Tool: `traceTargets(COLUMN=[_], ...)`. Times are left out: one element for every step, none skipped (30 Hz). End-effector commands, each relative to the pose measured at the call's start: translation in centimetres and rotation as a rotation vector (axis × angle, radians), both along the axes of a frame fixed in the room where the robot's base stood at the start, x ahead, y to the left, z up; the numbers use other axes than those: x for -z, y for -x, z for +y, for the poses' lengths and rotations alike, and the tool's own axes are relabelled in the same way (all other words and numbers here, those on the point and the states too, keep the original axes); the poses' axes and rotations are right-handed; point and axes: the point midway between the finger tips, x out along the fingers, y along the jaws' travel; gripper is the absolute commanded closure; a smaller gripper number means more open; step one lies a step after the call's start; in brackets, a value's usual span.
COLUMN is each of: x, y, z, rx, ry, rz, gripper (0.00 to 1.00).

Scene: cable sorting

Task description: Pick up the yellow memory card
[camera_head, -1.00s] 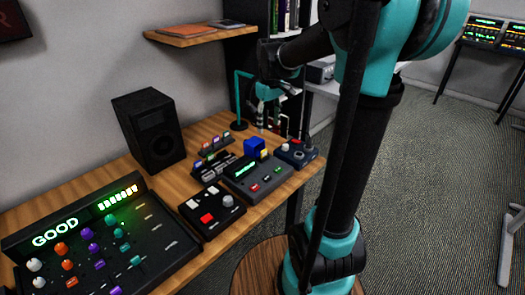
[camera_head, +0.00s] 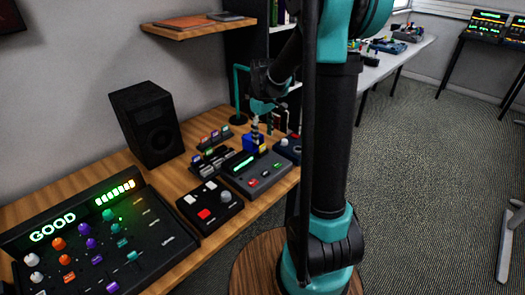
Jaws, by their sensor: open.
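A small yellow piece (camera_head: 262,149) shows at the side of a blue block (camera_head: 250,143) on the black device with a green display (camera_head: 243,163). It is too small to tell whether this is the memory card. Several small coloured cards stand in a dark rack (camera_head: 213,140) just left of it; their colours are hard to make out. My gripper (camera_head: 262,132) points down close above the blue block, open, with its fingers partly covering that area. I cannot tell whether the fingers touch the block.
A mixer panel reading GOOD (camera_head: 100,245) fills the front left of the wooden desk. A black speaker (camera_head: 147,122) stands behind it. A box with red and white buttons (camera_head: 209,206) and a dark knob box (camera_head: 288,148) flank the display device. A wall shelf (camera_head: 200,30) hangs above.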

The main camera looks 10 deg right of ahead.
Motion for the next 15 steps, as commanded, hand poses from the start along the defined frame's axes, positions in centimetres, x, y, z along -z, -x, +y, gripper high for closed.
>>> traceTargets(x=[0.2, 0.4, 0.6, 0.9, 1.3, 1.8, 2.3, 2.8, 3.3, 3.8, 4.1, 4.6, 4.8, 5.1, 5.3], y=[0.0, 0.0, 0.0, 0.0, 0.0, 0.0, -0.1, -0.1, 0.0, 0.0, -0.1, -0.1, 0.0, 0.0, 0.0], z=[0.0, 0.0, 0.0, 0.1, 0.1, 0.1, 0.1, 0.2, 0.2, 0.2, 0.2, 0.2, 0.2, 0.2, 0.2], rx=[0.0, 0.0, 0.0, 0.0, 0.0, 0.0, 0.0, 0.0, 0.0, 0.0, 0.0, 0.0, 0.0, 0.0, 0.0], ry=[0.0, 0.0, 0.0, 0.0, 0.0, 0.0, 0.0, 0.0, 0.0, 0.0, 0.0, 0.0, 0.0, 0.0, 0.0], rz=[0.0, 0.0, 0.0, 0.0, 0.0, 0.0, 0.0, 0.0, 0.0, 0.0, 0.0, 0.0, 0.0, 0.0, 0.0], gripper=[0.45, 0.45, 0.45, 0.45, 0.45, 0.45, 0.45, 0.45, 0.45, 0.45, 0.45, 0.45, 0.45, 0.45, 0.45])
